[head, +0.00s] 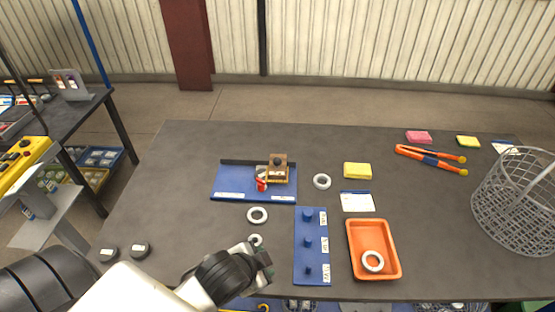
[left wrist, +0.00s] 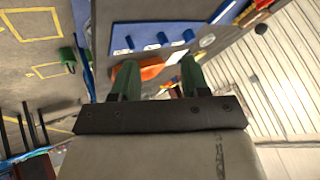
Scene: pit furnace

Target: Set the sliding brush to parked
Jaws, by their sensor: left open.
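The sliding brush looks to be the brown wooden block (head: 277,168) with a dark knob on top, in the head view. It sits at the right end of a flat blue board (head: 228,181) with a dark rail along its back edge. A small red part (head: 261,184) is close to the block's left side. White labels lie along the board's front edge, too small to read. My left gripper (head: 266,262) is low over the table's front, nearer than the board and apart from it. In the left wrist view its green fingers (left wrist: 158,78) are apart, with nothing held between them.
A blue peg board (head: 311,262) stands right of my left gripper; an orange tray (head: 352,238) holding a ring is beyond it. Loose rings (head: 257,215) lie between gripper and brush board. A yellow block (head: 357,170), orange tongs (head: 430,155) and wire basket (head: 518,200) are further right.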

